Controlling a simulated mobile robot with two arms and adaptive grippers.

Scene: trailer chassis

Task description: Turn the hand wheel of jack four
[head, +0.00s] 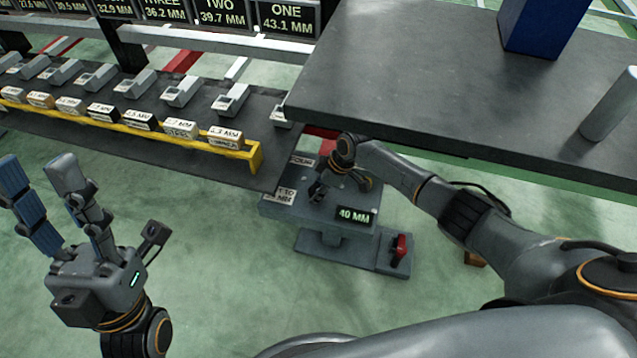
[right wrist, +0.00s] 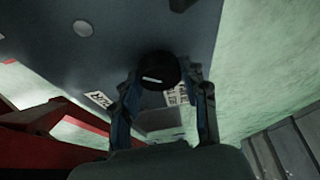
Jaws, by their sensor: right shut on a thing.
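Jack four (head: 315,215) is a grey unit on the floor with a "FOUR" label, and its display (head: 357,216) reads 40 MM. My right gripper (head: 319,190) reaches down to the jack from the right. In the right wrist view its two fingers (right wrist: 163,85) are shut on either side of a round black hand wheel (right wrist: 158,69) with a small white mark. In the head view the wheel is hidden by the gripper. My left gripper (head: 38,175) is in the lower left, fingers spread, empty and apart from everything.
A dark table (head: 420,70) overhangs behind the jack, with a blue block (head: 540,22) and a grey cylinder (head: 612,105) on it. A dark bench (head: 190,125) with a yellow rail (head: 225,150) and labelled blocks lies at left. Green floor in front is clear.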

